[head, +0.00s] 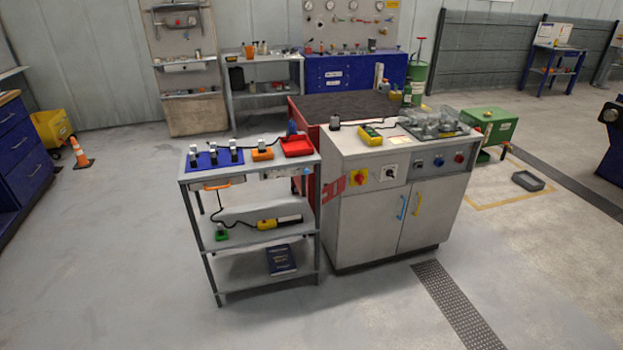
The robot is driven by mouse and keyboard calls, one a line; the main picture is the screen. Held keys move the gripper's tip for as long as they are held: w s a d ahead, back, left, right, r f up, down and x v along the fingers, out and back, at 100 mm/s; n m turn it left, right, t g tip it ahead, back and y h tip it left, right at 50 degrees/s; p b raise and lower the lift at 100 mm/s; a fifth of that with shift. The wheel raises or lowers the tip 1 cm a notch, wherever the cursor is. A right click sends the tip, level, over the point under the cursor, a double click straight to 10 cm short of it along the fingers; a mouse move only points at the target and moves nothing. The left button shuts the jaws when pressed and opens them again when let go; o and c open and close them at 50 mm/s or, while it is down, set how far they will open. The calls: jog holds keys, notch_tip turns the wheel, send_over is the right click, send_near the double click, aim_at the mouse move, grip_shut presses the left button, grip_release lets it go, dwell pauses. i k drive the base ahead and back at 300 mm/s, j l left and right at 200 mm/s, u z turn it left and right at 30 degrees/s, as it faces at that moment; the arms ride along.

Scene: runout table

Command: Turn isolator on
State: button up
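What looks like the isolator (358,178), a red rotary handle on a yellow plate, is on the upper left of the front of a grey cabinet (365,222). It is small in the head view, and I cannot tell which position its handle is in. Just right of it is a black rotary knob on a white plate (390,174). Further right a dark panel (438,162) carries several small round controls. My gripper and arm are not in view.
A grey shelf trolley (213,262) stands against the cabinet's left side, with tools and a red tray (297,146) on top. Cabinet doors below have blue and yellow handles. The floor in front (375,310) is clear, with a dark grating (455,300) at right.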

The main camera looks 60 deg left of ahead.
aim_at(360, 178)
jog(key=u, duration=1.75)
jog(key=i+l+u, duration=0.35)
jog(key=i+l, duration=0.55)
jog(key=i, duration=0.3)
jog(key=i+l+u, duration=0.35)
jog(key=i+l, duration=0.7)
jog(key=l, duration=0.15)
